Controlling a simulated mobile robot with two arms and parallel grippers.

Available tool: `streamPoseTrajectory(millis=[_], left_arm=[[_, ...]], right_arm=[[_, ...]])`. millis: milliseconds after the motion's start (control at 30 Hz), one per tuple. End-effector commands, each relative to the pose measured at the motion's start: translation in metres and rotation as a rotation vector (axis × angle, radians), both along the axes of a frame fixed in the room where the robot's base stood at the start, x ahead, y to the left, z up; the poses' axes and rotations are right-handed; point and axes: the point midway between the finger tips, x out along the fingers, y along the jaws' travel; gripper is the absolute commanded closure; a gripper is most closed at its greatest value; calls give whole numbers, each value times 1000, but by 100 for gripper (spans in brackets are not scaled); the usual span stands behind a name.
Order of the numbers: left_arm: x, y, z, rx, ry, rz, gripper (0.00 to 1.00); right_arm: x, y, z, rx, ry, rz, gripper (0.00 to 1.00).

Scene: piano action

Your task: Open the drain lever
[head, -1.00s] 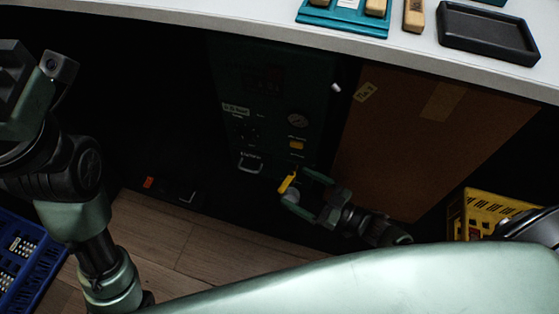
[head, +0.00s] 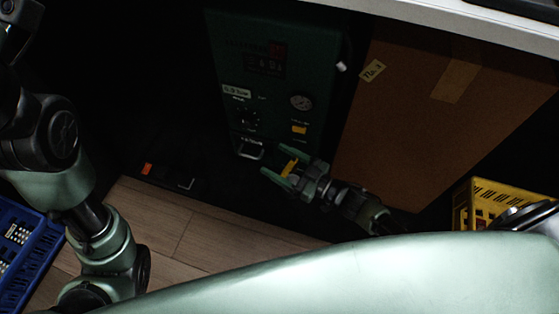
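The dark green machine (head: 225,75) stands under the table, with a gauge, a dial and a red display on its front. The lever's lower end is hidden in the gripper and shadow. My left arm is at the left edge, its gripper's fingers out of view.
A large brown cardboard box (head: 410,110) stands close to the right of the machine. A yellow crate (head: 485,200) is at the right and a blue crate (head: 28,240) at the lower left. The white table edge (head: 470,22) hangs above. A metal handle (head: 250,153) sits left of the lever.

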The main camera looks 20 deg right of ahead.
Motion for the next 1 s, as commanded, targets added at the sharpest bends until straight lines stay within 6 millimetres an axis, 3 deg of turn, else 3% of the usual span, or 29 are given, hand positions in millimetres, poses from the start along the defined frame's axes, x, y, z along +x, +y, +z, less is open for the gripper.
streamPoseTrajectory(millis=[33, 100, 133, 533, 900, 933, 1000], left_arm=[[0, 0, 0, 0, 0, 0, 64], [0, 0, 0, 0, 0, 0, 64], [0, 0, 0, 0, 0, 0, 64], [2, 0, -3, -2, 8, -2, 64], [2, 0, -1, 0, 5, -1, 64], [1, 0, 0, -1, 4, -1, 64], [1, 0, 0, 0, 1, -1, 64]], right_arm=[[0, 0, 0, 0, 0, 1, 49], [0, 0, 0, 0, 0, 1, 68], [0, 0, 0, 0, 0, 1, 70], [-9, 0, 0, -3, -4, 242, 70], [-11, 0, 0, -1, -1, 271, 70], [-11, 0, 0, -1, -1, 271, 21], [-11, 0, 0, -1, -1, 270, 7]])
